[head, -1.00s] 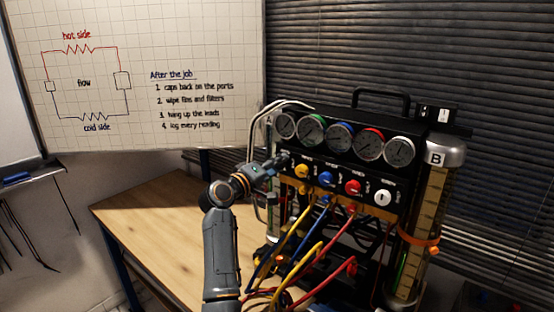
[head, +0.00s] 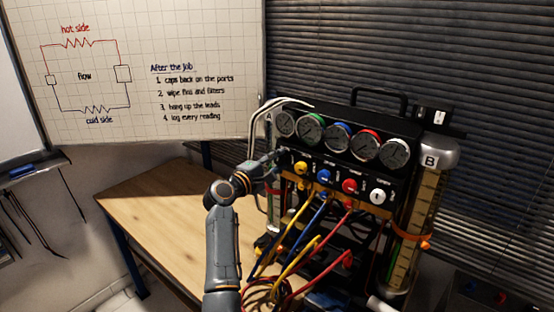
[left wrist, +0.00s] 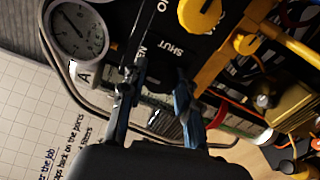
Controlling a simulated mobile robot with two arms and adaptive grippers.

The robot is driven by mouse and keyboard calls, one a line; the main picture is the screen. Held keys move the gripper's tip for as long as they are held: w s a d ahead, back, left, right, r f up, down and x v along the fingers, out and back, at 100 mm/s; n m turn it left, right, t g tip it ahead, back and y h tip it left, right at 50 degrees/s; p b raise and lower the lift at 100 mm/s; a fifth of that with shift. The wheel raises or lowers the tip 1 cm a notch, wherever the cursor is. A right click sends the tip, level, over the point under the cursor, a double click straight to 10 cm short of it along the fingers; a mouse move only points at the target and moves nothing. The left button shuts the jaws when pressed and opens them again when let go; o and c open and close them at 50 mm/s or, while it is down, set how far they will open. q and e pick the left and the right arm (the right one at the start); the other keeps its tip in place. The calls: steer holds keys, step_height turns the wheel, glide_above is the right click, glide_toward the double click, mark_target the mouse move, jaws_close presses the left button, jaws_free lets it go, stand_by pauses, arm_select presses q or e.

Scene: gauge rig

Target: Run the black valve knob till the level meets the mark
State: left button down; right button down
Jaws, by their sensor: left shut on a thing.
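The gauge rig (head: 345,158) stands on the wooden table. My left gripper (head: 278,163) reaches its front panel at the left end of the valve row and is shut on the black valve knob (head: 284,157), mostly hidden by the fingers. In the left wrist view the fingers (left wrist: 158,80) straddle it beside the word SHUT; black blends into the dark panel. Cylinder A (head: 269,203) is partly covered by my arm, and its level is unclear. Cylinder B (head: 428,200) at right has an orange ring mark (head: 424,242) and some green lower down. My right gripper is out of view.
Yellow (head: 301,168), blue (head: 324,176), red (head: 349,186) and white (head: 378,196) knobs sit right of the gripper. Coloured hoses hang close below them. Several gauges line the top. The left part of the table (head: 150,205) is clear.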

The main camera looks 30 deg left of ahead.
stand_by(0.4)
arm_select(q)
steer(key=c, duration=1)
jaws_free()
steer(key=s, duration=0.8)
steer(key=s+a, duration=0.1)
steer(key=s, duration=0.3)
steer(key=shift+w, duration=0.1)
